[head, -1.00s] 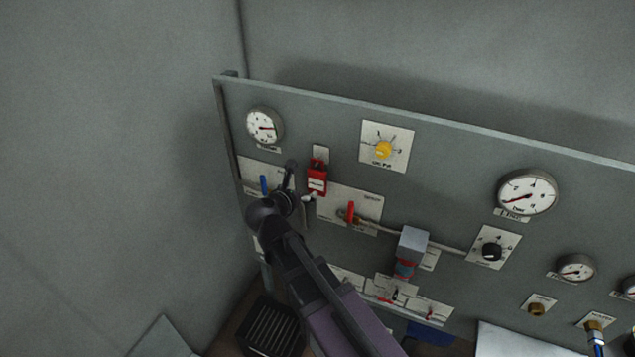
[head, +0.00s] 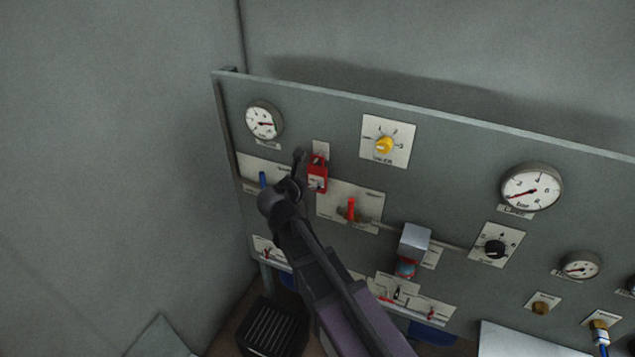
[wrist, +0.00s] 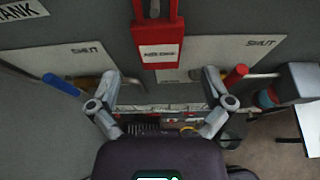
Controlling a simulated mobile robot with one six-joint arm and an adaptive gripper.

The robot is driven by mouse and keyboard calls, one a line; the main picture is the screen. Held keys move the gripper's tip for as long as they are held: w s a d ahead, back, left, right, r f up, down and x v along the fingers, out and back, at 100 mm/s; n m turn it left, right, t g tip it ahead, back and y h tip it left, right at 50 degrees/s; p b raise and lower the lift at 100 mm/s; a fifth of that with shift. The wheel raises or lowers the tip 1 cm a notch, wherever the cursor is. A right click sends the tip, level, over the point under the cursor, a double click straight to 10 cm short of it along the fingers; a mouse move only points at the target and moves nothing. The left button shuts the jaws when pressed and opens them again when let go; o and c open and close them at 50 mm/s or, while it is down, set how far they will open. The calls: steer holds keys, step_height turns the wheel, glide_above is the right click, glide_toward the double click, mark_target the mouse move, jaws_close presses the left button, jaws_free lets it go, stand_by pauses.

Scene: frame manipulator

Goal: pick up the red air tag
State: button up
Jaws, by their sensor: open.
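The red air tag (head: 318,174) hangs on the upright grey panel by its red loop, with a white label on its front. In the wrist view the tag (wrist: 158,42) is at top centre, ahead of and between my open fingers. My gripper (wrist: 162,100) is open and empty, with a finger on each side and a gap between the tag and the fingertips. In the head view my gripper (head: 300,172) is just left of the tag and its finger overlaps the tag's left edge. I cannot tell from there whether they touch.
A blue lever (wrist: 62,84) sits left of my gripper and a red lever (wrist: 236,76) sits right. A grey box (head: 414,242) is on the panel at lower right. Gauges (head: 264,121) and a yellow knob (head: 384,145) sit around the tag. The panel (head: 450,160) is bare above the grey box.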

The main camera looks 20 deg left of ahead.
mark_target(316, 174)
steer(key=shift+b+x, duration=0.3)
steer(key=shift+x, duration=1.1)
steer(key=shift+b+x, duration=0.95)
steer(key=shift+x, duration=1)
steer(key=shift+w+a+f, duration=0.1)
steer(key=shift+w+f, duration=0.25)
steer(key=shift+w, duration=0.25)
steer(key=c, duration=0.7)
